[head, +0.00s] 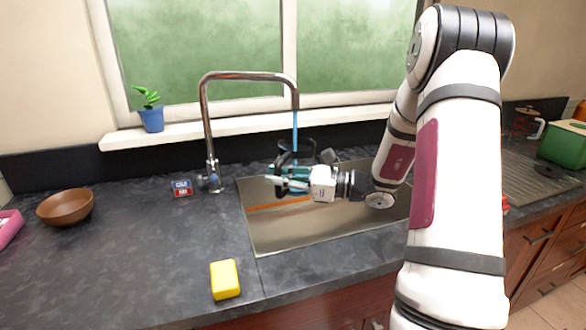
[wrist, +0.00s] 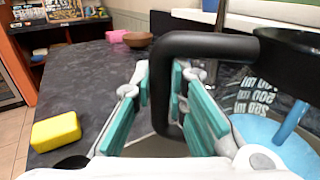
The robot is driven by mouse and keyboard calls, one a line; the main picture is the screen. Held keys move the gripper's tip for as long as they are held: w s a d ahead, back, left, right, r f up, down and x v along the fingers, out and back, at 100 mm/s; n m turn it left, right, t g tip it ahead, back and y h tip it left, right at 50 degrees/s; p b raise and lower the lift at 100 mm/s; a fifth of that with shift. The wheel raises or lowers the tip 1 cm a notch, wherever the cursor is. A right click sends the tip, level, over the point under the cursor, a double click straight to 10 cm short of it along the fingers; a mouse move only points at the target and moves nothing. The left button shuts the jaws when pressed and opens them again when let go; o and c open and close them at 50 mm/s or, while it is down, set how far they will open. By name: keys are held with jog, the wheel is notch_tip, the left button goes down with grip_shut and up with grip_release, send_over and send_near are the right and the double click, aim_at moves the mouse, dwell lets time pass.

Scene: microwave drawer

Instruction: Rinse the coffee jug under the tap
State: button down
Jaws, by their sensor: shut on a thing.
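The coffee jug (head: 296,147) is over the sink (head: 290,238), with a black rim, black handle (wrist: 205,46) and white ml marks on clear glass. My gripper (wrist: 165,90) is shut on the handle, its teal pads on either side. In the head view my gripper (head: 285,180) covers much of the jug. The curved metal tap (head: 250,76) is running. Its blue stream (head: 295,125) falls into the jug's open top. Blue water (wrist: 262,132) shows inside the jug in the wrist view. The jug looks about upright.
A yellow sponge (head: 225,279) lies on the counter in front of the sink. A brown bowl (head: 65,207) and a pink item (head: 8,228) are at the left. A potted plant (head: 151,118) stands on the windowsill. A cold/hot label (head: 182,187) sits beside the tap base. The left counter is mostly clear.

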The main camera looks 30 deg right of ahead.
jog(key=shift+s+a+p, duration=0.4)
jog(key=shift+s+a, duration=0.05)
jog(key=shift+s, duration=0.45)
jog(key=shift+s+a+p, duration=0.4)
jog(key=shift+s+a, duration=0.1)
jog(key=shift+s, duration=0.45)
jog(key=shift+s+a+p, duration=0.4)
jog(key=shift+s+a, duration=0.05)
jog(key=shift+s, duration=0.45)
jog(key=shift+r, duration=0.1)
jog(key=s+a+r+p, duration=0.2)
jog(key=s+r+p, duration=0.2)
jog(key=shift+s+a, duration=0.15)
jog(key=shift+s, duration=0.1)
dwell(0.4)
